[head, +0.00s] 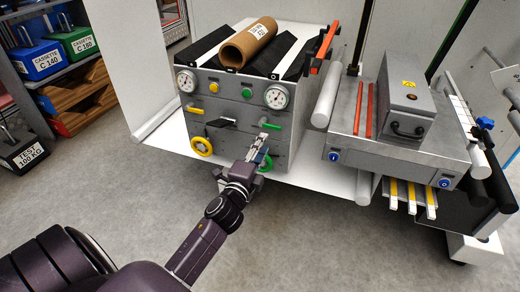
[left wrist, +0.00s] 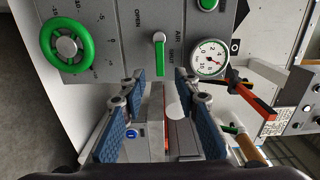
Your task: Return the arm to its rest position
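My left arm (head: 205,240) reaches in from the lower left of the head view, stretched toward the front of the grey machine box (head: 230,135). My left gripper (head: 262,143) is in front of the box's right side, near the green lever (head: 270,126) and the green handwheel (head: 265,163), which it partly hides. In the left wrist view the blue-padded fingers of this gripper (left wrist: 160,80) stand apart with nothing between them. The green lever (left wrist: 158,52), marked AIR, OPEN and SHUT, lies just beyond the fingertips. The right gripper is not in view.
A brown roll (head: 248,42) lies on top of the box. A grey unit (head: 385,155) stands to the right, above a white sheet (head: 320,178). A shelf with cassettes (head: 35,60) and a black test weight (head: 22,153) are at the left. The floor (head: 90,190) between is clear.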

